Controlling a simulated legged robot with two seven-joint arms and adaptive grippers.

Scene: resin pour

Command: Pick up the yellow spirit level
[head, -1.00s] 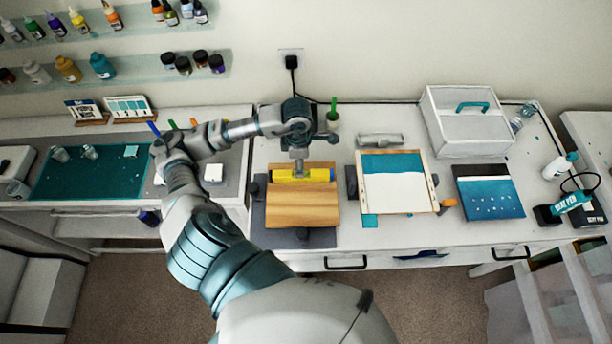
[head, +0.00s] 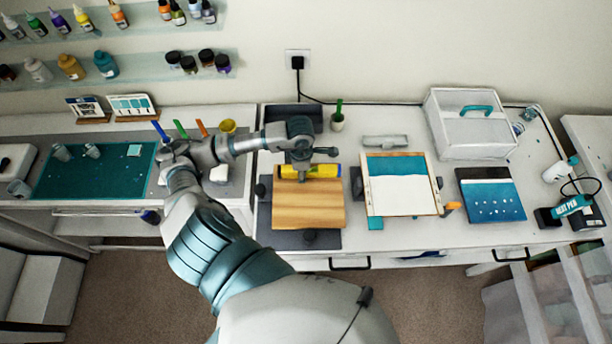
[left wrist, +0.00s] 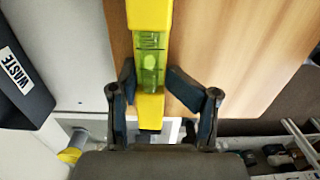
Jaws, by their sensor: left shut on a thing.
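The yellow spirit level (head: 325,171) lies lengthwise left to right at the far edge of the wooden board (head: 308,207) in the head view. My left gripper (head: 301,174) reaches it from above and is shut on it. In the left wrist view the level (left wrist: 148,18), with its green vial, runs between the two dark fingers of the gripper (left wrist: 150,85), over the wooden board (left wrist: 225,45). It looks slightly raised, but the exact gap to the board is unclear. My right gripper is not in view.
A dark bin labelled WASTE (left wrist: 20,85) is beside the level in the wrist view. A small pot with a green stick (head: 337,122) and a grey roll-like item (head: 385,142) sit behind.

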